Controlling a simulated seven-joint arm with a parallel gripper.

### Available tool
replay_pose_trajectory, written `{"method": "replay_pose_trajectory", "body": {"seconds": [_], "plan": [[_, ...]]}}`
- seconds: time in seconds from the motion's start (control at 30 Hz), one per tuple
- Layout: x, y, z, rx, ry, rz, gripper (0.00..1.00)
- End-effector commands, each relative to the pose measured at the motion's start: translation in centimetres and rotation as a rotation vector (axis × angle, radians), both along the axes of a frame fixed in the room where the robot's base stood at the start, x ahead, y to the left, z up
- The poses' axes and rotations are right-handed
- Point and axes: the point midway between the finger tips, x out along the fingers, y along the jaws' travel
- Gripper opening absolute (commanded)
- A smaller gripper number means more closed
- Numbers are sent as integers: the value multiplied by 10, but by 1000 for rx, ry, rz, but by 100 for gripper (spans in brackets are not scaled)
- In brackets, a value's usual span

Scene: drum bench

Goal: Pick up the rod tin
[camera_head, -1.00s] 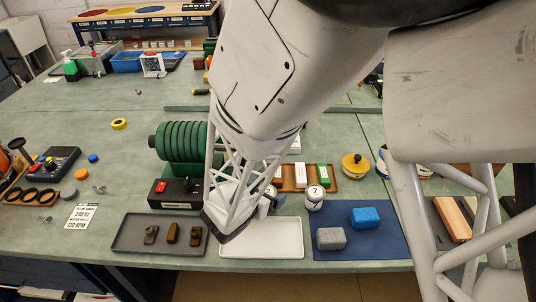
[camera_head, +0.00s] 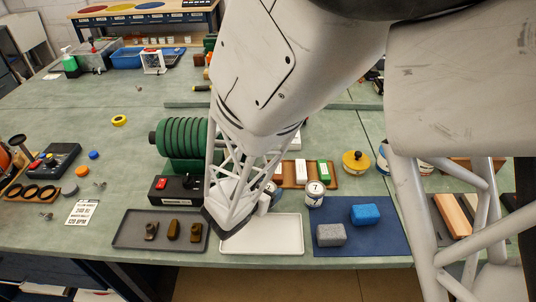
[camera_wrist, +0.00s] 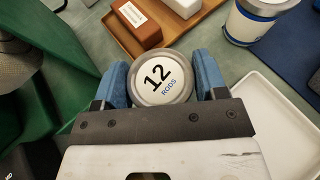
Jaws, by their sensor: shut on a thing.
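The rod tin (camera_wrist: 162,78) is a round tin with a silver rim and a white lid reading "12 RODS". In the wrist view it sits between the two blue fingertips of my gripper (camera_wrist: 163,82), which are shut on its sides. In the head view my arm hides most of the gripper (camera_head: 262,203), and only a bit of the tin (camera_head: 271,188) shows beside it. I cannot tell whether the tin's base touches the bench.
A white tray (camera_head: 287,247) lies in front of the gripper. A tin marked 7 (camera_head: 315,194) stands to the right, behind a blue mat (camera_head: 378,243). A wooden tray (camera_head: 347,183) with blocks is behind. A green ribbed drum (camera_head: 180,139) and black switch box (camera_head: 168,188) are left.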

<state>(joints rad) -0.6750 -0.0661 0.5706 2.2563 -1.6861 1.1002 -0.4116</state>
Motion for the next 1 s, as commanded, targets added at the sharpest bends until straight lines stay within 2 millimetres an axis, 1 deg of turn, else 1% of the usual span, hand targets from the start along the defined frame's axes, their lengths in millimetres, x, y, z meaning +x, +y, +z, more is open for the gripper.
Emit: {"method": "replay_pose_trajectory", "body": {"seconds": [0.37,0.57,0.7,0.77,1.0], "plan": [[0,1,7,2,-3,1,37],[1,1,22,3,-4,1,37],[1,1,40,4,-5,0,37],[-10,-3,38,2,-1,1,37],[-47,-17,41,1,-2,1,37]]}}
